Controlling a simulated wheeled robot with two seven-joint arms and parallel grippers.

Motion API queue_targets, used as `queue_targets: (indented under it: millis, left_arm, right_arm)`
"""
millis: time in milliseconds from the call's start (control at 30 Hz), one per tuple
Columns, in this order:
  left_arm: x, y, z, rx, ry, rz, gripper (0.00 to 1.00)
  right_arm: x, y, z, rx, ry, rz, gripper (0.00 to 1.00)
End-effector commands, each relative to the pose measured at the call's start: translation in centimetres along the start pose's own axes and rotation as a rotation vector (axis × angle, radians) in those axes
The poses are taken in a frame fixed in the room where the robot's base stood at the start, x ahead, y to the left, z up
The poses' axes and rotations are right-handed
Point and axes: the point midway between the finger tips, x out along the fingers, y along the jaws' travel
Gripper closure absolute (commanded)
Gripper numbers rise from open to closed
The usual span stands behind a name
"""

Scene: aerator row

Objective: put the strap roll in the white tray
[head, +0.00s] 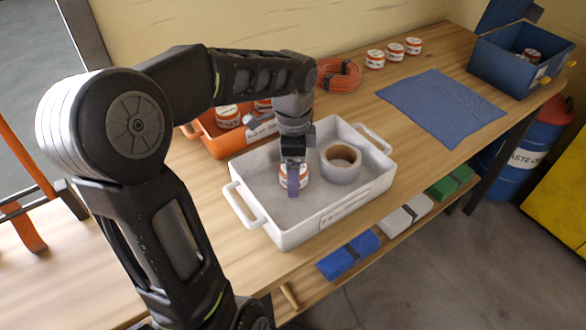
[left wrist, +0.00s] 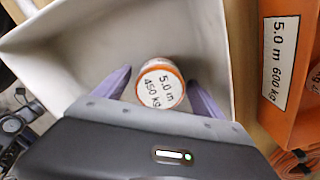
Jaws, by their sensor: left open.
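A strap roll (head: 285,180) with a white label and orange edges is inside the white tray (head: 262,222), in its left half. In the left wrist view the strap roll (left wrist: 160,86) shows its label, "5.0 m 450 kg", and the pale tray wall (left wrist: 62,42) surrounds it. My left gripper (head: 293,184) is low in the tray, open, with its purple fingers on either side of the roll. Part of the roll is hidden by a finger in the head view. My right gripper is not in view.
A grey tape roll (head: 341,162) lies in the tray's right half. An orange bin (head: 212,142) with more rolls stands behind left. An orange coiled cord (head: 340,74), several rolls (head: 395,51), a blue cloth (head: 440,106) and a blue box (head: 500,66) occupy the bench farther back.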

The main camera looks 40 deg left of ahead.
Motion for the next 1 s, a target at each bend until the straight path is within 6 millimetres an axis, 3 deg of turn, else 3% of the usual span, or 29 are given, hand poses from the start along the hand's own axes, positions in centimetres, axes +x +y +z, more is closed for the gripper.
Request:
queue_targets:
  millis: [367,833,900,1000]
  left_arm:
    - [-1.0,-0.1,0.0,0.000,0.001,-0.002,0.20]
    - [-9.8,-0.1,-0.1,0.000,0.003,-0.004,0.20]
    - [-11.3,0.0,0.0,0.000,0.001,0.000,0.20]
    - [-12.2,0.0,0.0,0.000,0.001,0.000,0.20]
  right_arm:
    - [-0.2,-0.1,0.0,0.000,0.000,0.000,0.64]
    - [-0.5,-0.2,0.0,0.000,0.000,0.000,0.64]
    - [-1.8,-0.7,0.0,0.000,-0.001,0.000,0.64]
    - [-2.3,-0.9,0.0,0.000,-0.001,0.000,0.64]
